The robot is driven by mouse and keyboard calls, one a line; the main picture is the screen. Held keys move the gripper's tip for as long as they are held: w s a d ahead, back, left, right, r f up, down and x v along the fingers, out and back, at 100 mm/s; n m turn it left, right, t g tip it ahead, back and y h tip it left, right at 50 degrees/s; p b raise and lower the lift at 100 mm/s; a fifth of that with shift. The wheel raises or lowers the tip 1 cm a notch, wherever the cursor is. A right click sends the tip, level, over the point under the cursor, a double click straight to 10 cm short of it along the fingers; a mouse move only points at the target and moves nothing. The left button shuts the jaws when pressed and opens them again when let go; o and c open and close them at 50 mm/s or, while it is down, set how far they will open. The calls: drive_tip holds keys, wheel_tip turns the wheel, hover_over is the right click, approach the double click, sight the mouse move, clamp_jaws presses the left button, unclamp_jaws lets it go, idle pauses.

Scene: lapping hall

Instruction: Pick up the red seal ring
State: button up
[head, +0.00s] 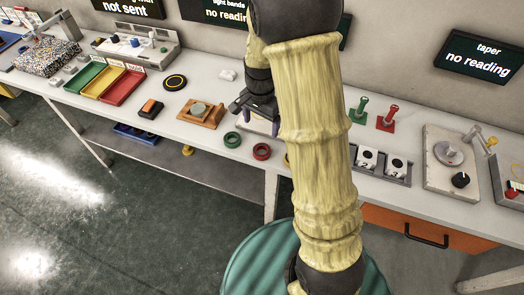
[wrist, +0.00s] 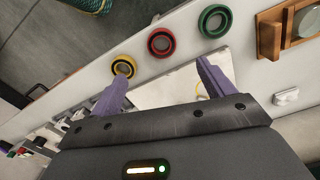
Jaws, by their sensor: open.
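The red seal ring (head: 262,151) lies flat near the front edge of the white bench, between a green ring (head: 232,139) and a yellow ring mostly hidden by my arm. In the wrist view the red ring (wrist: 150,43) is just beyond my fingertips, with the yellow ring (wrist: 115,67) by the left finger and the green ring (wrist: 203,22) up to the right. My gripper (wrist: 162,72) is open, its purple fingers apart, with no ring between them. In the head view my gripper is partly hidden by my arm.
A wooden block with a greenish disc (head: 198,109) stands left of the rings. A pale plate (wrist: 165,88) shows between my fingers. The bench front drops to the floor.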

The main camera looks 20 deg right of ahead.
hover_over(262, 153)
drive_tip(key=f, duration=0.8)
drive_tip(key=shift+s+a+f, duration=0.2)
drive_tip(key=shift+s, duration=0.1)
drive_tip(key=shift+f, duration=0.1)
drive_tip(key=shift+w+d+f+p, duration=0.15)
drive_tip(key=shift+f+p, duration=0.1)
drive_tip(key=shift+f, duration=1)
drive_tip(key=shift+w+d+f+p, duration=0.15)
drive_tip(key=shift+f+p, duration=0.1)
drive_tip(key=shift+f, duration=1)
drive_tip(key=shift+a, duration=0.1)
drive_tip(key=c, duration=1.1)
